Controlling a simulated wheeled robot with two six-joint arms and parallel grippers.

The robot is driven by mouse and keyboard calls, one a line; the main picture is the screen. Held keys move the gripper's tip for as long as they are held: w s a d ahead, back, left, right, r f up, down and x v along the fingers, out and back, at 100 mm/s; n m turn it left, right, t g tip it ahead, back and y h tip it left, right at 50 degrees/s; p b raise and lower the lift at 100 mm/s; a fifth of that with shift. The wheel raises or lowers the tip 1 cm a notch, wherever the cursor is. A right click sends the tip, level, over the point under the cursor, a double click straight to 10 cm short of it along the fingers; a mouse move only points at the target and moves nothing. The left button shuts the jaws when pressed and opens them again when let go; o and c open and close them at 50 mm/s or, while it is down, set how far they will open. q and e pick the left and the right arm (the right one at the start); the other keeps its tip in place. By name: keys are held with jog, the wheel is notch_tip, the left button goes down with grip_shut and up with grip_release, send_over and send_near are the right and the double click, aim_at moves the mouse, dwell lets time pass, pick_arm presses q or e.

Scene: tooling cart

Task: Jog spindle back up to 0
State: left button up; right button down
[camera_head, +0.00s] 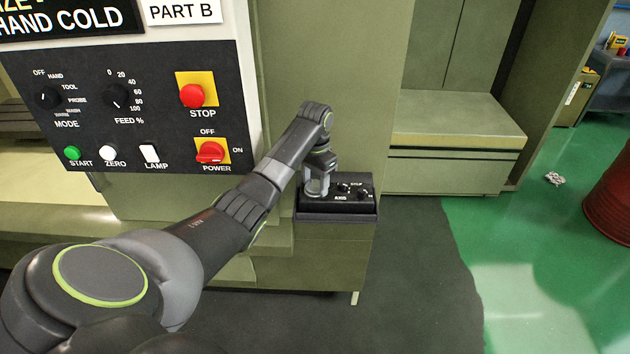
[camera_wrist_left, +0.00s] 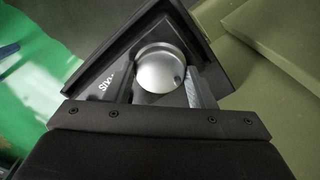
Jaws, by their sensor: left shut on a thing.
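A black jog pendant box (camera_head: 312,207) sits on a ledge at the machine's front corner. It carries small knobs, one marked AXIS and one that seems marked STEP. My left gripper (camera_head: 317,190) points down over the left part of this box. In the left wrist view, a round silver jog wheel (camera_wrist_left: 158,68) with a small dimple sits between my two fingers, which are closed against its sides. No spindle and no position readout are in view. My right gripper is out of view.
The control panel (camera_head: 135,150) stands behind my left arm, with mode and feed dials, a red stop button (camera_head: 192,96) and a red power switch (camera_head: 211,152). A red drum (camera_head: 612,195) stands at the far right. Green floor (camera_head: 540,280) is mostly open.

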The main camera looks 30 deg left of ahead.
pick_arm(q)
jog(key=m, duration=0.3)
jog(key=shift+m, duration=1.8)
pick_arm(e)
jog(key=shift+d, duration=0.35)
pick_arm(q)
jog(key=o, duration=1)
jog(key=shift+w, duration=0.1)
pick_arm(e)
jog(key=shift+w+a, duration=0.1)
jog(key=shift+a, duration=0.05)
pick_arm(q)
jog(key=shift+r, duration=0.1)
